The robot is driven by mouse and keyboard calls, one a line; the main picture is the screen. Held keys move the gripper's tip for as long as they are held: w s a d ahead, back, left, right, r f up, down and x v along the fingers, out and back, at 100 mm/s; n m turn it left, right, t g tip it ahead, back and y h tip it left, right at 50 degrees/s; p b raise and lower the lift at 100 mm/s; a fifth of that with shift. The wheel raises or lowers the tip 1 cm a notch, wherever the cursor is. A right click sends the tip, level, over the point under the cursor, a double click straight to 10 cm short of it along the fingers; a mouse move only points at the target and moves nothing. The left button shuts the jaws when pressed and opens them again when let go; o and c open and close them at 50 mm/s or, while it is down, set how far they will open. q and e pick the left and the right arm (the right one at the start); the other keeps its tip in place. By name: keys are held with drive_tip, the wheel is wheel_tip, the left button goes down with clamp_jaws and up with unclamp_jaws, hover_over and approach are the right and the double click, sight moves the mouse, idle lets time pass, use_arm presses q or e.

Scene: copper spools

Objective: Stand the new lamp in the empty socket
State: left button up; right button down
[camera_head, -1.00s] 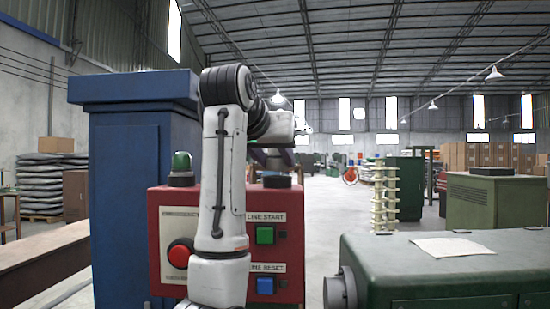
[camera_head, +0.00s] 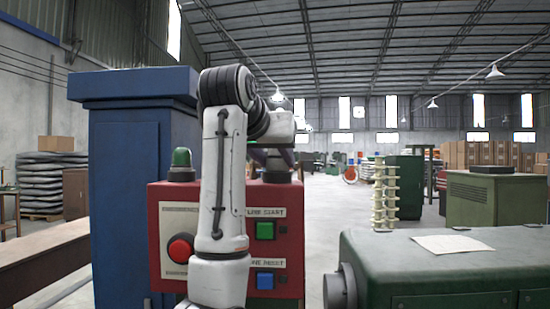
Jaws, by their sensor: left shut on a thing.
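A red control box (camera_head: 225,199) stands ahead, with a green lamp (camera_head: 181,159) upright on its top at the left. A dark round socket (camera_head: 276,177) shows on the box top at the right. My left arm rises in front of the box and reaches away above the socket. My left gripper (camera_head: 274,157) is a dark shape just above the socket, mostly hidden by my forearm. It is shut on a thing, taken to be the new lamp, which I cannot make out. Whether that thing touches the socket is hidden. My right gripper is not in view.
The box front has a red button (camera_head: 180,249), a green button (camera_head: 265,230) and a blue button (camera_head: 265,280). A blue cabinet (camera_head: 125,190) stands behind at the left. A green machine (camera_head: 440,265) with a paper on it stands at the right.

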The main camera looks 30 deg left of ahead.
use_arm(q)
drive_tip(key=shift+f, duration=0.4)
drive_tip(key=o, duration=1.1)
drive_tip(key=shift+o, duration=0.2)
drive_tip(key=shift+s+b, duration=0.1)
drive_tip(key=shift+b, duration=0.2)
drive_tip(key=b+v, duration=0.4)
drive_tip(key=v, duration=0.6)
